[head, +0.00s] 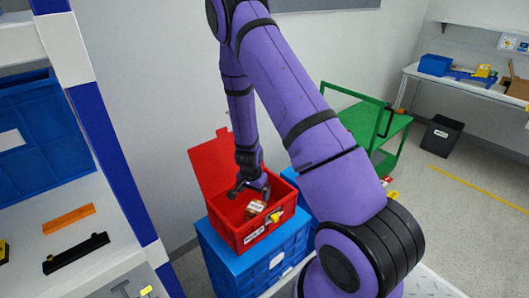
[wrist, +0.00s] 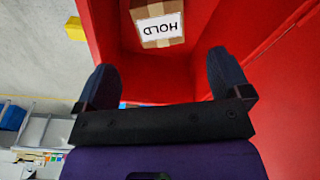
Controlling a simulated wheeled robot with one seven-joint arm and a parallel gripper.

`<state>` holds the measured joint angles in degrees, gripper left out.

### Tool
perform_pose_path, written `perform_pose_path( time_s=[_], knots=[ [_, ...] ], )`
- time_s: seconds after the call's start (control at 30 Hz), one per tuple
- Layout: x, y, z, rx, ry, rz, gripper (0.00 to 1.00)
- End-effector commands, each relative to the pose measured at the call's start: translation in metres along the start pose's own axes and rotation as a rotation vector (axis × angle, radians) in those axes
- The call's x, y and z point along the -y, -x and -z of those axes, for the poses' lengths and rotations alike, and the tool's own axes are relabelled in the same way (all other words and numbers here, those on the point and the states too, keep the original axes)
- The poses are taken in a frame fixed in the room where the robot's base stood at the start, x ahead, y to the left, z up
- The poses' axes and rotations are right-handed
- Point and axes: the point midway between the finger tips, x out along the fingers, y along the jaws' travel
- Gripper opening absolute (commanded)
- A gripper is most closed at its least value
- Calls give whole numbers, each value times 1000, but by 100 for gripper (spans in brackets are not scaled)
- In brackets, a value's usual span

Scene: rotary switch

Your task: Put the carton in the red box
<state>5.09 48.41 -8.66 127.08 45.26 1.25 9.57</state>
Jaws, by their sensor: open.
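The red box (head: 238,237) stands on a blue crate with its lid raised at the back. The carton (head: 256,207), brown with a white label, lies inside the red box. In the wrist view the carton (wrist: 157,22) shows a label reading HOLD, upside down, and red walls of the box (wrist: 262,50) are around it. My gripper (head: 247,191) is over the opening of the red box. In the wrist view my gripper (wrist: 160,80) has its fingers wide apart with nothing between them, and the carton is beyond the fingertips, apart from them.
The blue crate (head: 225,262) supports the red box. A yellow latch (head: 275,217) is on the box's front. A shelf with an orange bar (head: 69,219) and a black bar (head: 76,253) is at left. A green cart (head: 370,125) stands behind my arm. Open floor lies to the right.

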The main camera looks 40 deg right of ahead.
Motion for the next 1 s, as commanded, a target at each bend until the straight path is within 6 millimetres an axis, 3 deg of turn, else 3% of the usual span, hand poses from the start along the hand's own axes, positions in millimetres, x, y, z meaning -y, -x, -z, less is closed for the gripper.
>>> perform_pose_path(
  time_s=[0.17, 0.33, 0.53, 0.77, 1.0],
  knots=[
    [15, 34, -1, 11, 43, 52, 96],
    [35, 103, -9, 32, 147, 145, 96],
    [43, 187, -23, 43, 286, 241, 96],
    [32, 275, -47, 31, 455, 325, 96],
    [1, 355, -75, -11, 635, 381, 96]
  ],
)
